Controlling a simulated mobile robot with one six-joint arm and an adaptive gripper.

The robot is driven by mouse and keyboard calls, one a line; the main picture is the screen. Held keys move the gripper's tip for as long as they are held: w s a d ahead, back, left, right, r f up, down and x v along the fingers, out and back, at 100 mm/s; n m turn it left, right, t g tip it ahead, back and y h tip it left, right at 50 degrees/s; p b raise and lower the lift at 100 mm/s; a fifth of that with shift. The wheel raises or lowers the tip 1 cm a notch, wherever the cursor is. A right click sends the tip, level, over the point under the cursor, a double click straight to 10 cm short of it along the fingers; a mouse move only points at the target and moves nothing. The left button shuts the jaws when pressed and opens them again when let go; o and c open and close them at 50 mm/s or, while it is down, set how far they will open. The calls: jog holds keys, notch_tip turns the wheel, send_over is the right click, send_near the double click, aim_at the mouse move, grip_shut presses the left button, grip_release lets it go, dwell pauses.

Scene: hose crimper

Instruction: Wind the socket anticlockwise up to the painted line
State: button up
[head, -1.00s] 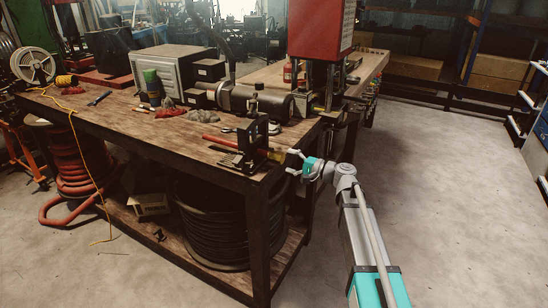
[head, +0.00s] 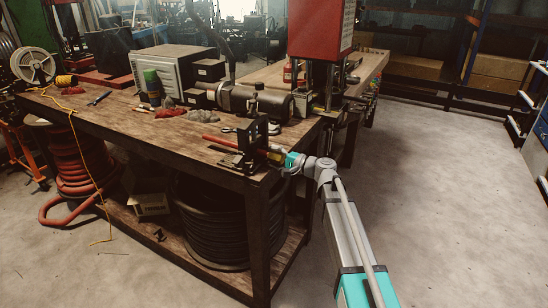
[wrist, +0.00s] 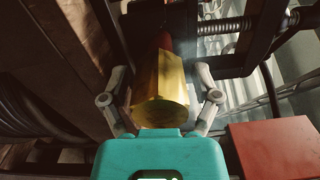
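The brass-yellow socket (wrist: 160,85) is a faceted piece on the end of a red hose (head: 219,142). The hose lies through a black clamp (head: 255,138) at the near corner of the workbench. In the head view the socket (head: 275,157) is mostly hidden by my gripper (head: 281,155). In the wrist view my gripper (wrist: 162,76) is open, with one finger on each side of the socket and a small gap at both sides. The painted line cannot be made out in either view.
The workbench (head: 120,125) carries a grey cylindrical machine (head: 262,102) behind the clamp. The red-headed press (head: 320,25) stands further back. The floor at right is clear.

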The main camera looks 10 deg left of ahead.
jog(key=c, duration=0.9)
jog(key=shift+n, duration=0.7)
jog(key=o, duration=1.2)
jog(key=shift+c, duration=0.2)
jog(key=shift+d, duration=0.1)
jog(key=v, duration=1.1)
jog(key=shift+s+d, duration=0.15)
jog(key=shift+d, duration=0.25)
